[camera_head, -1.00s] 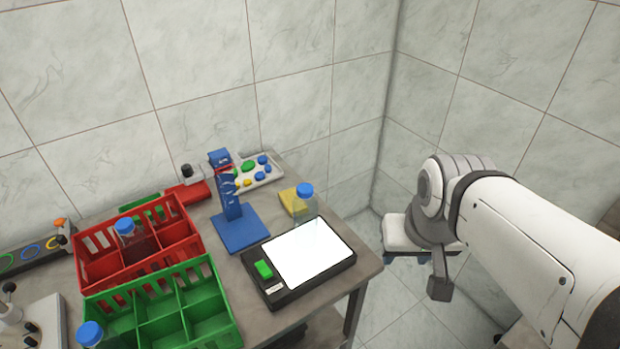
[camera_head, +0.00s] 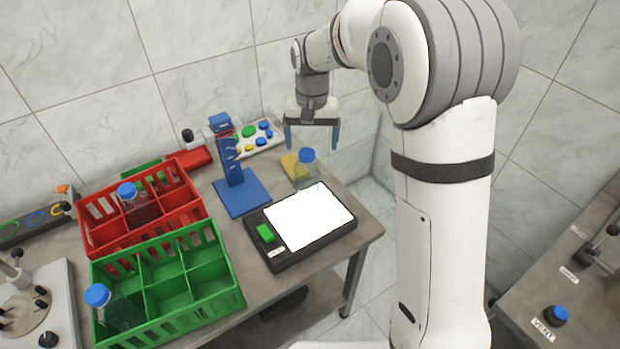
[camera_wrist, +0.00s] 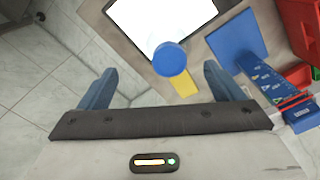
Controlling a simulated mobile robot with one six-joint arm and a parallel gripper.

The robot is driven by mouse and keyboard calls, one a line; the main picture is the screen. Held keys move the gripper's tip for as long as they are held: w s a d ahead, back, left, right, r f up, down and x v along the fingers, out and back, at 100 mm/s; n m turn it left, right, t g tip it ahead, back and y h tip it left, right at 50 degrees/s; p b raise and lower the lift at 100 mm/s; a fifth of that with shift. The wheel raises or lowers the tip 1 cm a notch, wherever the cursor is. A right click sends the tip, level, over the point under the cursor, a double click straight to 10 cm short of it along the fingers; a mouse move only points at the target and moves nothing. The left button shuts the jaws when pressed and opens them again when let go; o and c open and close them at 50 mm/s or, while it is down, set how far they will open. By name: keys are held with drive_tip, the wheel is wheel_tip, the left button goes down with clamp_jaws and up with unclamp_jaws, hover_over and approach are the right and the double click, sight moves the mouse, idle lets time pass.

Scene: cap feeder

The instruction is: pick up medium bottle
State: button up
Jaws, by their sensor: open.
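A clear bottle with a blue cap (camera_head: 307,168) stands upright at the back edge of the bright panel, near a yellow pad. My gripper (camera_head: 311,138) is open and empty, fingers pointing down, above and apart from this bottle. In the wrist view the cap appears between the fingertips (camera_wrist: 160,74). Another blue-capped bottle with dark red contents (camera_head: 130,198) stands in the red crate. A third (camera_head: 98,296) is at the left end of the green crate. No label shows which is medium.
The black device with a white lit panel (camera_head: 312,217) lies in front of the bottle. A blue stand (camera_head: 235,175) rises to its left. The red crate (camera_head: 190,205) and green crate (camera_head: 225,278) fill the left side. The tiled wall is close behind.

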sight(307, 164)
drive_tip(key=shift+w+a+f, duration=0.15)
drive_tip(key=shift+a+f, duration=0.05)
drive_tip(key=shift+f, duration=0.2)
drive_tip(key=f, duration=0.2)
drive_tip(key=f+p, duration=0.1)
drive_tip(key=f, duration=0.1)
drive_tip(key=a+f+p, duration=0.1)
drive_tip(key=f, duration=0.1)
drive_tip(key=shift+f, duration=0.15)
drive_tip(key=shift+d+f, duration=0.1)
drive_tip(key=shift+f, duration=0.4)
clamp_jaws()
